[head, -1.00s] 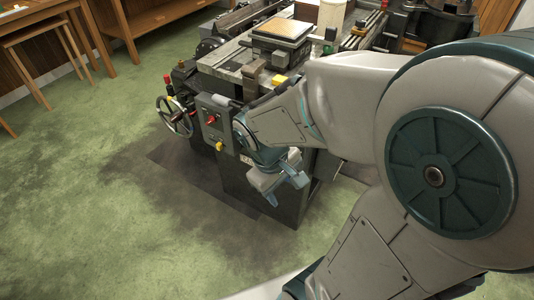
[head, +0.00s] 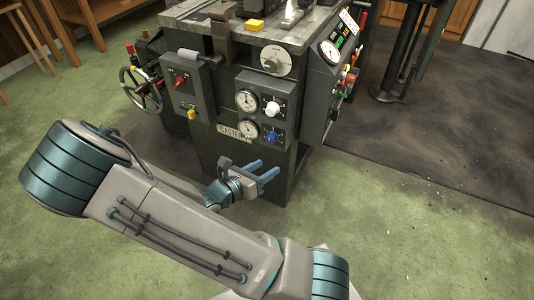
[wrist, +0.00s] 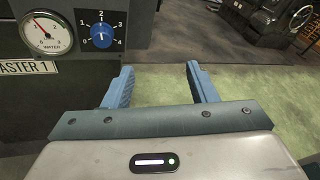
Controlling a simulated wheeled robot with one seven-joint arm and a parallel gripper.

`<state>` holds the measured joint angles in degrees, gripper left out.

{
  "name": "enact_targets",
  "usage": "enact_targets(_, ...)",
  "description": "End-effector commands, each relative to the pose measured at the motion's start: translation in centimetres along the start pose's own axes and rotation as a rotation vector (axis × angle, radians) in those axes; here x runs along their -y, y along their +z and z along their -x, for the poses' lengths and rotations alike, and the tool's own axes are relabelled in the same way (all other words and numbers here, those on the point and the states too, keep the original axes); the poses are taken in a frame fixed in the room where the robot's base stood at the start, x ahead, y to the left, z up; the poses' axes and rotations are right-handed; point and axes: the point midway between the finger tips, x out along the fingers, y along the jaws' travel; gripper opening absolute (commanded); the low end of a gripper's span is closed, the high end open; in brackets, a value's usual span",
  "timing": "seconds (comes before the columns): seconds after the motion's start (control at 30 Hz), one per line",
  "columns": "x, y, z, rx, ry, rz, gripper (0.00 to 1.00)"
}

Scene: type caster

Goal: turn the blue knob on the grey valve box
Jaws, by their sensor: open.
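The blue knob (head: 271,136) sits on the lower right of the grey valve box (head: 284,119), below a white knob (head: 272,108). In the wrist view the blue knob (wrist: 102,36) has a dial numbered 0 to 4 around it, and its white mark points up near 2. My gripper (head: 268,171) is open and empty, below the blue knob and apart from it. In the wrist view its two blue fingers (wrist: 160,82) show, with the knob above and beyond the left finger.
Two gauges (head: 246,100) sit left of the knobs; the lower is marked WATER in the wrist view (wrist: 46,32). A box with a red switch (head: 180,83) and a handwheel (head: 143,90) are further left. A side panel (head: 338,60) is at right.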

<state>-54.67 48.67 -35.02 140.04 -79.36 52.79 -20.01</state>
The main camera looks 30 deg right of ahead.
Motion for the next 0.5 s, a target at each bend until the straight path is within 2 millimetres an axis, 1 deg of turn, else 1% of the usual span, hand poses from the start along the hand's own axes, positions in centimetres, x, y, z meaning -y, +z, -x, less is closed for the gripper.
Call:
enact_targets(0.03, -1.5, -1.6, -0.2, 0.067, 0.038, 0.082, 0.52)
enact_targets(0.2, -4.7, -2.9, 0.0, 0.235, 0.136, 0.288, 0.52)
enact_targets(0.33, -6.1, -3.3, 0.3, 0.31, 0.175, 0.377, 0.52)
enact_targets(0.43, -6.6, -3.4, 0.4, 0.334, 0.186, 0.405, 0.52)
enact_targets(0.5, -6.8, -3.2, 0.1, 0.338, 0.188, 0.41, 0.52)
